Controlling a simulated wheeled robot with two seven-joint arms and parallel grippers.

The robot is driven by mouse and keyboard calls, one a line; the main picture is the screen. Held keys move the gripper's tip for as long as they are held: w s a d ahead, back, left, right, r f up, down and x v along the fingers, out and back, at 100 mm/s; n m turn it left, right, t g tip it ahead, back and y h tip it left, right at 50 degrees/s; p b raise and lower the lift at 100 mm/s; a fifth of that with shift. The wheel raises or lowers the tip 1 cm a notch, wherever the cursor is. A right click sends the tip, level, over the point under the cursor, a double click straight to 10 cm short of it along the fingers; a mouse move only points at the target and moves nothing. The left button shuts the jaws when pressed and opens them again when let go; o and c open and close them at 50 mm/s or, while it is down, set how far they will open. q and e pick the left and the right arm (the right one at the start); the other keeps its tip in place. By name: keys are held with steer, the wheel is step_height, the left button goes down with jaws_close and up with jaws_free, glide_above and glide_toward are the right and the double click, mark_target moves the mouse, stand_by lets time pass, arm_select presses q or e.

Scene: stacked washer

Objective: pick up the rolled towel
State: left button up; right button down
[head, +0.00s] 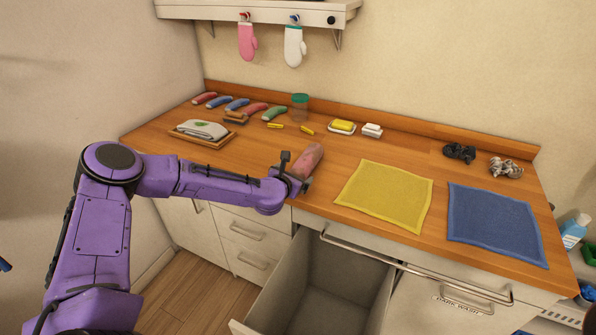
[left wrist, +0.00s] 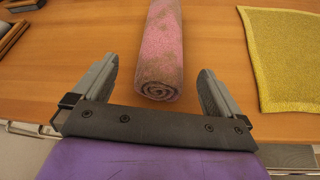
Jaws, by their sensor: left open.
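A pink and brown rolled towel (head: 307,160) lies on the wooden counter (head: 330,190) near its front edge, left of the yellow cloth. My left gripper (head: 294,171) is at the near end of this roll. In the left wrist view the rolled towel (left wrist: 163,50) points away from me, its spiral end facing me. The open fingers of my left gripper (left wrist: 157,85) stand on either side of that near end, with a gap on both sides. My right gripper is not in view.
A yellow cloth (head: 385,195) and a blue cloth (head: 495,224) lie flat to the right. A drawer (head: 330,275) stands open below the counter.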

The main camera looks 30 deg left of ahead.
mark_target(305, 164)
arm_select(q)
steer(key=x, duration=0.6)
steer(key=shift+p, duration=0.4)
steer(key=c, duration=1.1)
steer(key=shift+d+f, duration=0.1)
